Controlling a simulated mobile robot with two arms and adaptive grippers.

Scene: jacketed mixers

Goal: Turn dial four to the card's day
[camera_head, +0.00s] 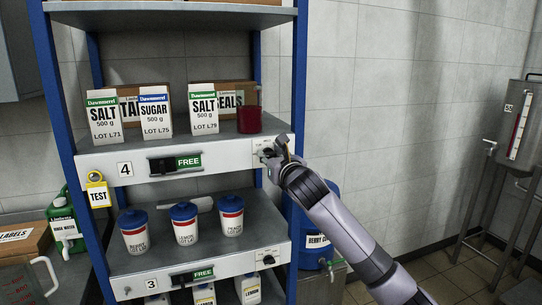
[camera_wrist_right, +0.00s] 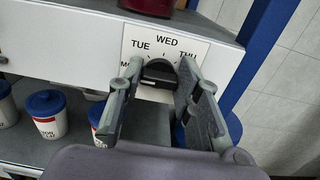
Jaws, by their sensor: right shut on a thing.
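Dial four (camera_wrist_right: 160,70) is a black knob on a white plate at the right end of the shelf front marked 4 (camera_head: 125,169). In the right wrist view its plate reads TUE, WED and THU, with a partly covered M-word at left. I cannot tell which day the knob points to. My right gripper (camera_head: 279,150) is at the dial, and its fingers (camera_wrist_right: 159,82) are shut on the knob from both sides. It hides most of the dial in the head view. I see no card with a readable day. My left gripper is not in view.
The shelf above the dial holds salt and sugar cartons (camera_head: 155,112) and a dark red cup (camera_head: 249,120). Lidded tubs (camera_head: 184,224) stand below. A black slider (camera_head: 163,165) beside FREE and a yellow TEST tag (camera_head: 98,192) are left. Another dial (camera_head: 268,260) is on shelf 3.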

